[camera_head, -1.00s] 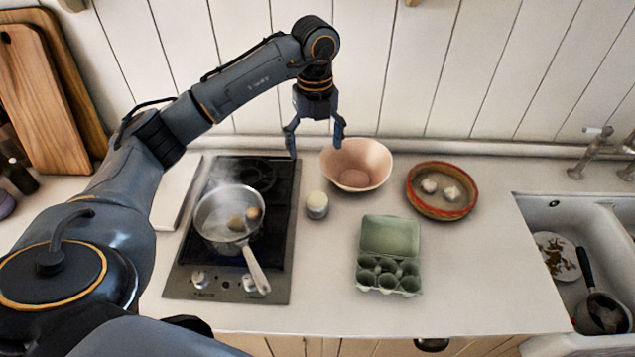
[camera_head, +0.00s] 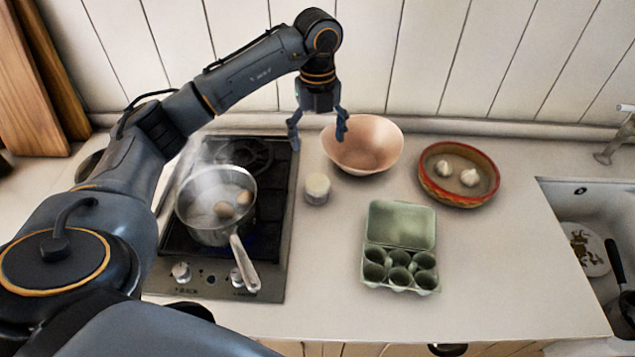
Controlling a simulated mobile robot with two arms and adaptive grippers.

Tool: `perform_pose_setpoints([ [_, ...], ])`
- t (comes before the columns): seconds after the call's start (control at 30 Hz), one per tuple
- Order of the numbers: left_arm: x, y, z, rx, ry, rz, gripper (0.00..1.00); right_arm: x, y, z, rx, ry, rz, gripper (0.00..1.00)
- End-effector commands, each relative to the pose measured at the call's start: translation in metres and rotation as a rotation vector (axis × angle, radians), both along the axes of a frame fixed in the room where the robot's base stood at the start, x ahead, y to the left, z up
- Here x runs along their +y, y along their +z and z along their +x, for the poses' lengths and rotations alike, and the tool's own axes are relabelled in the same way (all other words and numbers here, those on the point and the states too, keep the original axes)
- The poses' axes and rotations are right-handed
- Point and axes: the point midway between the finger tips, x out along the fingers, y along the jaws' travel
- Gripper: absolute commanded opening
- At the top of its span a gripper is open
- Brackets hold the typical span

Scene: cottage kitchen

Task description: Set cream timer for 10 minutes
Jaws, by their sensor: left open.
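The cream timer (camera_head: 317,188) is a small round thing with a pale top and a greyer lower part. It stands upright on the white counter, between the hob and the pink bowl. My left gripper (camera_head: 318,142) points down above and behind the timer, with its fingers spread and nothing between them. One finger is near the hob's back right corner and the other is in front of the pink bowl's left rim in the picture. The timer's markings are too small to read. My right gripper is not in view.
A steaming pot (camera_head: 217,210) with eggs stands on the black hob (camera_head: 265,235), handle toward the front. A pink bowl (camera_head: 362,145), a green egg carton (camera_head: 401,225) and a red-rimmed dish (camera_head: 459,173) with garlic stand right of the timer. The sink (camera_head: 560,200) is far right.

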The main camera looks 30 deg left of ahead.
Motion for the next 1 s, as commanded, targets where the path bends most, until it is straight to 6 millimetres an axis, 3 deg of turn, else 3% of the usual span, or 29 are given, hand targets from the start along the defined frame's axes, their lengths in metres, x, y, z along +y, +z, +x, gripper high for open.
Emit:
perform_pose_setpoints([
  [0.17, 0.0, -0.024, -0.002, 0.007, 0.0, 0.002, 0.8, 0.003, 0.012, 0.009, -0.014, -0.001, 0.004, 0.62],
  [0.6, 0.0, -0.111, -0.001, 0.004, 0.001, 0.001, 0.8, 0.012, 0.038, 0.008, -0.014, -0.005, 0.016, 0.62],
  [0.8, 0.0, -0.129, -0.001, 0.002, 0.0, 0.001, 0.8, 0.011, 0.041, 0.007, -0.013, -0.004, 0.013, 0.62],
  [1.0, 0.0, -0.133, -0.001, 0.002, 0.0, 0.001, 0.8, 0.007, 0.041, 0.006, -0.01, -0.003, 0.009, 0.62],
])
